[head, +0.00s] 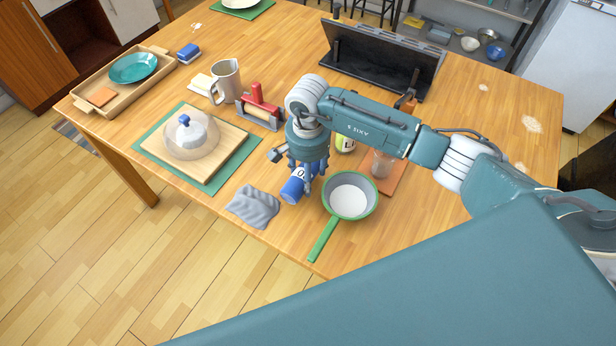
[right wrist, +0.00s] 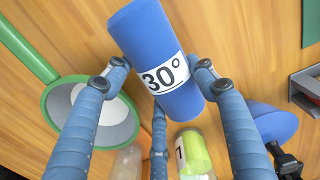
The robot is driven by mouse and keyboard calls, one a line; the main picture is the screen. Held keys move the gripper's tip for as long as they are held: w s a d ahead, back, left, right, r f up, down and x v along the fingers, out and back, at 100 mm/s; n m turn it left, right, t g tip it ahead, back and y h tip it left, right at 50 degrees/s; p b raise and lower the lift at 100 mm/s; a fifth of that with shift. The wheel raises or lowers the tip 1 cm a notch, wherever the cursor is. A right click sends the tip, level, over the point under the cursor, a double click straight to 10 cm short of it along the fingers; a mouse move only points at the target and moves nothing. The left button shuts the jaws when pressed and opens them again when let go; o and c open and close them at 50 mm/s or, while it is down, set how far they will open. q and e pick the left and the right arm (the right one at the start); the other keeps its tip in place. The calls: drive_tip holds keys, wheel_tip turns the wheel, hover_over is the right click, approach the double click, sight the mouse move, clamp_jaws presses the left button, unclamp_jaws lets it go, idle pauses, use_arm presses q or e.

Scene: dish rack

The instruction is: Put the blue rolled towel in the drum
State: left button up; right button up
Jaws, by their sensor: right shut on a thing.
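The blue rolled towel (head: 293,189) is a blue cylinder with a white label. The label reads 30° in the right wrist view (right wrist: 158,60). My right gripper (head: 307,182) reaches down over it near the table's front edge, between the grey cloth and the green-handled pan. Its fingers are shut on the towel, one on each side, as the right wrist view shows (right wrist: 163,72). I cannot tell whether the towel touches the table. I cannot make out a drum in either view. My left gripper is not in view.
The pan (head: 350,196) stands just right of the towel, the grey cloth (head: 254,206) just left. A glass dome (head: 191,140) sits on a board further left. A green-yellow container (head: 345,143) and a glass (head: 382,164) stand behind the pan. A black rack (head: 380,60) is at the back.

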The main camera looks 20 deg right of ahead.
drive_tip(key=shift+f, duration=1.1)
drive_tip(key=shift+f, duration=0.2)
drive_tip(key=o, duration=1.4)
drive_tip(key=shift+c, duration=0.2)
